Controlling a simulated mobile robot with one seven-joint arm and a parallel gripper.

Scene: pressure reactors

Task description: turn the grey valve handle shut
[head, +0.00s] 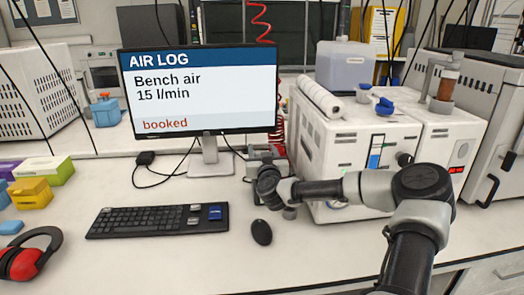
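I cannot clearly make out the grey valve handle. My arm reaches in from the lower right and bends left across the front of the white box unit. My gripper (266,160) is at the arm's far end, just right of the monitor stand and below the red coiled hose (280,125). Grey parts crowd together there, and I cannot tell gripper from valve. The fingers are too small and too hidden by my wrist to show whether they are open or touching anything.
A monitor (200,92) reads "Bench air 15 l/min, booked". A keyboard (157,220) and a black mouse (261,232) lie in front. The white box unit (345,150) stands right, partly behind my arm. Red ear defenders (22,262) lie at left. The bench front is mostly clear.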

